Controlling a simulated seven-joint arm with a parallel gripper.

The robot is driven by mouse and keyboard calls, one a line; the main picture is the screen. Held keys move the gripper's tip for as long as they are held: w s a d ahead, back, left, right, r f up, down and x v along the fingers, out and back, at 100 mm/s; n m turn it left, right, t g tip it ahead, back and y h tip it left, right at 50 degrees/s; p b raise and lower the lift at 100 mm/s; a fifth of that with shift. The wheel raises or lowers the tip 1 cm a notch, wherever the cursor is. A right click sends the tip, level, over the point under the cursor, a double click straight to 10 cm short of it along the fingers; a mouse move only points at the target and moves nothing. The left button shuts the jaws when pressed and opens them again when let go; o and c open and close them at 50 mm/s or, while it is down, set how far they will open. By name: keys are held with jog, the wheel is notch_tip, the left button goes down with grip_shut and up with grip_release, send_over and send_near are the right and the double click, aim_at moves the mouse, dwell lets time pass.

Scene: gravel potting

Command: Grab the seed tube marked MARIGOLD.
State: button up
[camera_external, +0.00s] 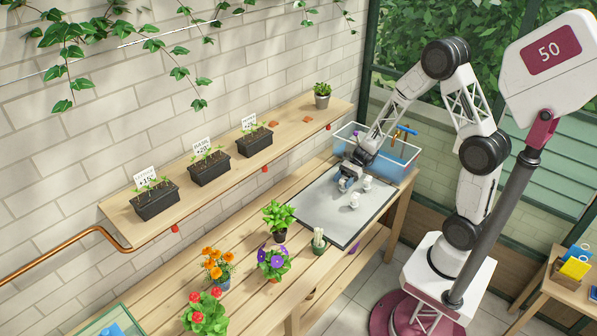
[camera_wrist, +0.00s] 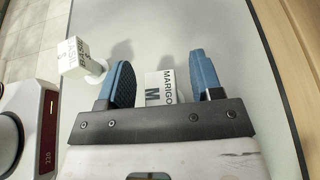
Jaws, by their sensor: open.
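The seed tube marked MARIGOLD (camera_wrist: 166,86) shows in the wrist view as a white block with dark letters, its last letters cut off from sight. It lies between the two blue fingers of my gripper (camera_wrist: 161,62), which are open with a gap on either side of it. The gripper's dark crossbar hides its near part. A second white labelled tube (camera_wrist: 74,57) is outside the left finger. In the external view my gripper (camera_external: 346,184) is low over the grey mat (camera_external: 318,212); white tubes stand at its right (camera_external: 367,182) and front (camera_external: 354,200), their labels unreadable.
A clear water-filled tank (camera_external: 400,152) is behind the mat. A shelf with planters (camera_external: 209,167) runs along the wall. The mat's left part is clear.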

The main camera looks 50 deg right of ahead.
dwell(0.4)
jog(key=c, duration=1)
jog(key=shift+r, duration=0.1)
jog(key=shift+r, duration=0.6)
jog(key=shift+s+d+r, duration=0.1)
jog(key=shift+s+r, duration=0.05)
jog(key=shift+r, duration=0.45)
jog(key=shift+s+r, duration=0.15)
jog(key=shift+r, duration=0.4)
jog(key=s+d+r, duration=0.1)
jog(key=s, duration=1.4)
jog(key=shift+s+d+r, duration=0.15)
jog(key=shift+d, duration=0.15)
